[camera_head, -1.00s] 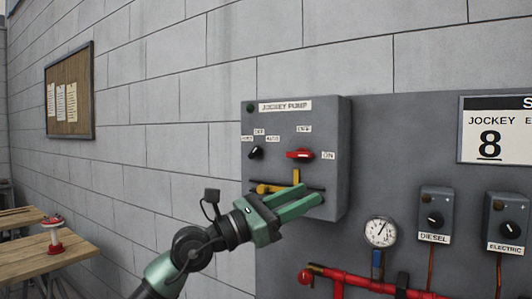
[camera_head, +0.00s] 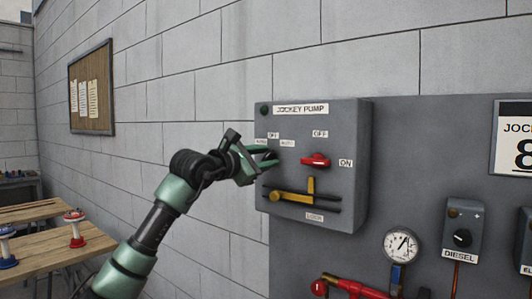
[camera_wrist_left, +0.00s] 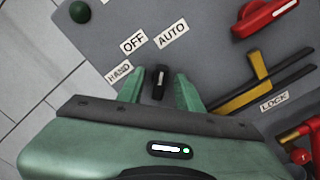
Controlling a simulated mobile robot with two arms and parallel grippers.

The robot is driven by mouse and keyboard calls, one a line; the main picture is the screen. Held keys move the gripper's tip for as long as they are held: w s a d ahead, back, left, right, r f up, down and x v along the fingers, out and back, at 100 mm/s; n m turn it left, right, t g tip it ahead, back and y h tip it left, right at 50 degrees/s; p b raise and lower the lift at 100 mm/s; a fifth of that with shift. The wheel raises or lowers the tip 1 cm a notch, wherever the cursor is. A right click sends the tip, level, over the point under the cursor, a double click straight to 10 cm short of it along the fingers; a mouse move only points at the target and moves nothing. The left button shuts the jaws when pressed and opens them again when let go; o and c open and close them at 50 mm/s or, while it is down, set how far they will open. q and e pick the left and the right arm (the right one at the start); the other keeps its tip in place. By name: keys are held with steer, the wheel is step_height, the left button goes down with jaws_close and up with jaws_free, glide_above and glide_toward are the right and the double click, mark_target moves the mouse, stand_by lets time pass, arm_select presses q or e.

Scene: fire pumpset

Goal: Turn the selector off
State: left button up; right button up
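The selector (camera_wrist_left: 160,84) is a small black knob on the grey jockey pump box (camera_head: 345,125), below the labels HAND, OFF and AUTO. In the left wrist view its pale pointer mark faces up the picture, roughly between OFF (camera_wrist_left: 133,41) and AUTO (camera_wrist_left: 172,36). My left gripper (camera_head: 269,157) is at the box front in the head view and largely hides the knob. In the left wrist view its green fingers (camera_wrist_left: 160,77) are open, one on each side of the knob, with visible gaps. My right gripper is not in view.
A red switch (camera_head: 315,160) sits right of the selector, with a yellow lever (camera_head: 290,196) below. A gauge (camera_head: 400,245), red pipe (camera_head: 350,288) and diesel box (camera_head: 462,230) are lower right. A wooden table (camera_head: 50,248) stands at left.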

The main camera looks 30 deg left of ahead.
arm_select(q)
steer(key=shift+w, duration=0.15)
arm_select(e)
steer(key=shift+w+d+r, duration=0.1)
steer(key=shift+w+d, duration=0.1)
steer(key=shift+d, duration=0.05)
arm_select(q)
jaws_close()
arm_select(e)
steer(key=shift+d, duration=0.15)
